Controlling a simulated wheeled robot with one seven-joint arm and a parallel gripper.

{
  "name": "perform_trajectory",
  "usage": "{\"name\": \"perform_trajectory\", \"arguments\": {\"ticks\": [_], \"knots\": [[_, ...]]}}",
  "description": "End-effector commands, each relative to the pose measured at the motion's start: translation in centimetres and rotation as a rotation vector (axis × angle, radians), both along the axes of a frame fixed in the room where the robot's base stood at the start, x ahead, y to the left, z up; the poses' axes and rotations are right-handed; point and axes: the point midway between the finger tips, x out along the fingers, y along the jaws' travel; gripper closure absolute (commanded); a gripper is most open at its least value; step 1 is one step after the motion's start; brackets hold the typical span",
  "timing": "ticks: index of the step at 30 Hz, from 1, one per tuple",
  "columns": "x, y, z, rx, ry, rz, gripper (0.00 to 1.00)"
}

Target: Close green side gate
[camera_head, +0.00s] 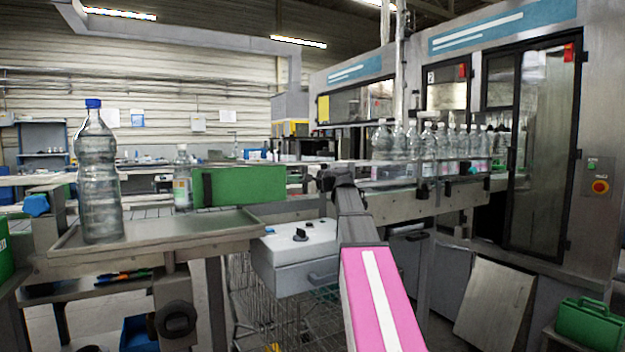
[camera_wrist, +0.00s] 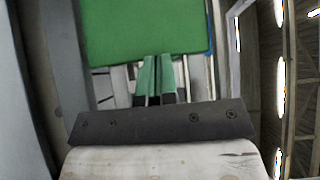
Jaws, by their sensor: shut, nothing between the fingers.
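The green side gate (camera_head: 240,186) is a flat green panel standing along the far side of the metal tray, with a dark bracket at its left end. In the wrist view the green panel (camera_wrist: 145,30) fills the upper middle, just beyond the fingertips. My gripper (camera_wrist: 153,97) is shut and empty, its two fingers side by side and pointing at the panel's edge. I cannot tell whether they touch it. In the head view my pink-and-grey arm reaches forward, and its dark end (camera_head: 338,178) is right of the gate's right end.
A clear bottle with a blue cap (camera_head: 98,175) stands on the metal tray (camera_head: 165,232). A smaller labelled bottle (camera_head: 182,180) stands behind, left of the gate. A grey control box (camera_head: 297,250) sits below right. Several bottles (camera_head: 450,148) line the conveyor at right.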

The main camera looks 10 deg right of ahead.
Motion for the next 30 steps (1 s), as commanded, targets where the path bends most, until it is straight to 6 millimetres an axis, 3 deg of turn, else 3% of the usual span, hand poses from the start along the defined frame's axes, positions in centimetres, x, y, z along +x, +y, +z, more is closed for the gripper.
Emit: {"name": "perform_trajectory", "arguments": {"ticks": [1,6,15,21,30], "knots": [[-0.9,2.1,-0.1,0.0,-0.001,0.005,1.0],[-2.2,7.4,-0.1,0.0,0.0,0.004,1.0],[-3.7,14.1,0.0,0.0,0.0,0.002,1.0],[-4.3,16.5,0.0,-0.001,-0.001,0.0,1.0],[-4.5,17.5,0.0,0.0,0.0,0.001,1.0]]}}
